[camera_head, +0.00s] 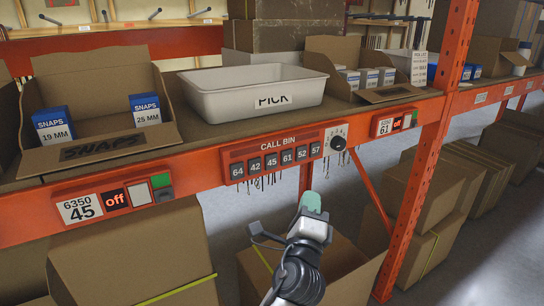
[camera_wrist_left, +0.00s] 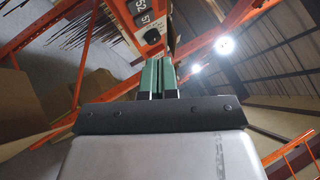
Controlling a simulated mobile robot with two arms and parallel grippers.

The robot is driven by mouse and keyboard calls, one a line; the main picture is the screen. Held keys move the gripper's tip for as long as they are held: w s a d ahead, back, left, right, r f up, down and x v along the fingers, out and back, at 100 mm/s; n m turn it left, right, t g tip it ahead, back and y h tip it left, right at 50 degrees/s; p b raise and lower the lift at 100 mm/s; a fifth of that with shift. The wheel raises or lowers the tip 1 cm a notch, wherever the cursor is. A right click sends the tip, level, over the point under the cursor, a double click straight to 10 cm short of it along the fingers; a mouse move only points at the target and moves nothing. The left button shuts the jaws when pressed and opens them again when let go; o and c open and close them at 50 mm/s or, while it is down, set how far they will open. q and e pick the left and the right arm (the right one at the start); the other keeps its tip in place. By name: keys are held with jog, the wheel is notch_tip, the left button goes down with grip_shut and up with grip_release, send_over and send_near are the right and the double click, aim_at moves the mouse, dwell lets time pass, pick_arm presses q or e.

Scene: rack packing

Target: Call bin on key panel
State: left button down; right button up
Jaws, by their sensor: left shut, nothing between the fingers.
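The key panel (camera_head: 276,158), marked CALL BIN, is fixed to the orange shelf beam. It has a row of numbered keys: 64, 42, 45, 61, 52 and 57. A dial with a black knob (camera_head: 338,143) sits at its right end. My left gripper (camera_head: 311,201) is shut and empty, below and right of the panel, apart from it. In the left wrist view its green fingers (camera_wrist_left: 158,76) are together, with part of the panel (camera_wrist_left: 140,18) beyond them, showing 52 and 57. My right gripper is not in view.
A white PICK bin (camera_head: 254,90) stands on the shelf above the panel. A SNAPS carton (camera_head: 100,110) with blue boxes is at left. A unit marked 6350 45 (camera_head: 78,209) reads off. An orange upright (camera_head: 435,150) stands at right, with cardboard boxes (camera_head: 130,255) below.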

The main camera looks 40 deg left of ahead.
aim_at(271, 162)
pick_arm(q)
jog(key=r, duration=0.1)
jog(key=s+r+y, duration=0.1)
jog(key=r, duration=0.1)
jog(key=shift+s+a, duration=0.2)
jog(key=shift+a, duration=0.05)
jog(key=shift+a, duration=0.1)
jog(key=shift+w+a+p, duration=0.2)
jog(key=shift+w+a, duration=0.4)
jog(key=shift+a, duration=0.75)
jog(key=shift+w+a+p, duration=0.15)
jog(key=shift+w+a, duration=0.4)
jog(key=shift+a, duration=0.75)
jog(key=shift+w+a+p, duration=0.2)
jog(key=shift+w+a, duration=0.4)
jog(key=shift+a, duration=0.75)
jog(key=shift+w+a, duration=0.15)
jog(key=shift+a, duration=0.25)
jog(key=shift+w+a, duration=0.15)
jog(key=shift+a, duration=0.2)
jog(key=shift+d, duration=0.15)
jog(key=shift+s+d, duration=0.35)
jog(key=shift+d, duration=0.25)
